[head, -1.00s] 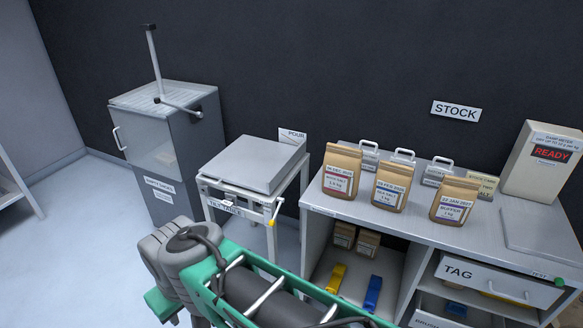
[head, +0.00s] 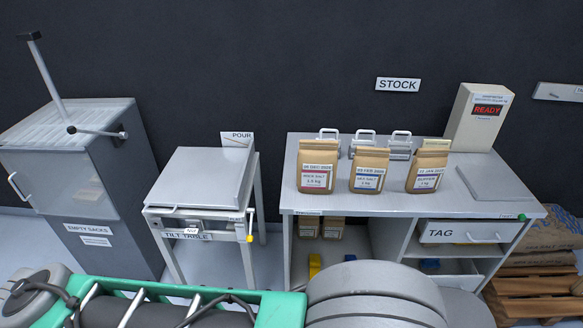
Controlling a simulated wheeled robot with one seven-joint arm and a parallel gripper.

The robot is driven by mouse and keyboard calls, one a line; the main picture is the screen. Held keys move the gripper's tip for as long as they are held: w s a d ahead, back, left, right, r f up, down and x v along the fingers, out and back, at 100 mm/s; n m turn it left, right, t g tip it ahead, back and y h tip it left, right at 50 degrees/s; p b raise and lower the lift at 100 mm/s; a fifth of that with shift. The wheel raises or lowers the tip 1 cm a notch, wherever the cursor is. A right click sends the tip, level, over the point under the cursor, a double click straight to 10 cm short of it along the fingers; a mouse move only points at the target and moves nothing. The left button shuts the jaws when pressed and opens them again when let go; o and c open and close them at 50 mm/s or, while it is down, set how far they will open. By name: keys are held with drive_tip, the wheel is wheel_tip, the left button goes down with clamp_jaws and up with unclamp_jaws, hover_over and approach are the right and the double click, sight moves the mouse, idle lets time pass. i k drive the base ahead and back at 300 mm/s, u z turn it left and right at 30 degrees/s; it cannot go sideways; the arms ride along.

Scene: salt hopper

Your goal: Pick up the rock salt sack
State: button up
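The rock salt sack (head: 317,166) is a brown paper bag with a red-banded label. It stands upright at the left end of the stock bench top (head: 300,203). A sack with a blue label (head: 368,170) stands to its right, and the buffer sack (head: 427,167) stands further right. My green and grey arm crosses the bottom of the view, in front of the bench. My gripper is out of view, so its opening cannot be seen.
A tilt table (head: 200,180) marked POUR stands left of the bench, with a yellow-tipped lever. An empty-sacks cabinet (head: 88,205) is at far left. Metal handled holders (head: 364,142) are behind the sacks. A READY meter (head: 480,117) is at back right. A pallet (head: 530,290) with sacks is at far right.

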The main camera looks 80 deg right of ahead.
sight(317, 162)
drive_tip(key=z, duration=0.35)
drive_tip(key=i, duration=0.95)
drive_tip(key=z, duration=1.35)
drive_tip(key=i, duration=1.05)
drive_tip(key=z, duration=0.25)
